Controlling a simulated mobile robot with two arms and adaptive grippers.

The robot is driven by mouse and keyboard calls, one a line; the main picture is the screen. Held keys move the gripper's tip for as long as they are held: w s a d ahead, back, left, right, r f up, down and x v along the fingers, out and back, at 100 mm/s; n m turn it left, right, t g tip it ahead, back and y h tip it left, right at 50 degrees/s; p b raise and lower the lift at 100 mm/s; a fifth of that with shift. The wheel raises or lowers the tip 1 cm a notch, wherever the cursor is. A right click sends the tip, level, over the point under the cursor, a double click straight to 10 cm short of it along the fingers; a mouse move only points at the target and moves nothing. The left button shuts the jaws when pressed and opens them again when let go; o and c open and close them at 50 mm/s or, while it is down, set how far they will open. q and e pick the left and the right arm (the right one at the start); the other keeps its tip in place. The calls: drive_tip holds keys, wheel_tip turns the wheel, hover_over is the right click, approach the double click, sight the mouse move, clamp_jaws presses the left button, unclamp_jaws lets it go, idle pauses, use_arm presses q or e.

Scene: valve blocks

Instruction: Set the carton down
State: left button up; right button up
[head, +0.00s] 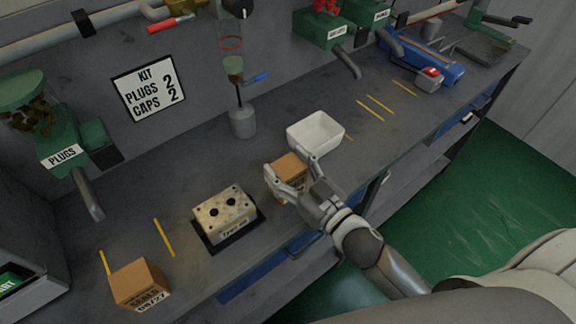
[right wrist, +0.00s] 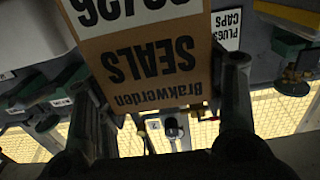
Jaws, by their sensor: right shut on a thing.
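My right gripper (head: 286,177) is shut on a brown cardboard carton (head: 291,163), near the front edge of the bench, between the valve block and the white tray. In the right wrist view the carton (right wrist: 150,65) fills the upper middle between the two fingers (right wrist: 165,110), with "Brakwerden SEALS" upside down on its face. I cannot tell whether its base touches the bench. A second brown carton (head: 140,283) stands on the bench at the lower left. My left gripper is not in view.
The valve block (head: 226,213) sits on a dark pad left of the held carton. A white tray (head: 315,134) is just behind it. The bench (head: 165,205) has yellow marks and bare room. Plug dispensers (head: 62,150) and a post (head: 242,122) stand along the back.

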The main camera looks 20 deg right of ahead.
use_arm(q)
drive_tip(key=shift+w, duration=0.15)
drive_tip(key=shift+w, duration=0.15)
use_arm(e)
drive_tip(key=o, duration=1.3)
drive_tip(key=shift+f, duration=0.1)
drive_tip(key=shift+s, duration=0.1)
use_arm(q)
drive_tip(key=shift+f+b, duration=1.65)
drive_tip(key=shift+b, duration=0.05)
use_arm(e)
drive_tip(key=shift+v, duration=6)
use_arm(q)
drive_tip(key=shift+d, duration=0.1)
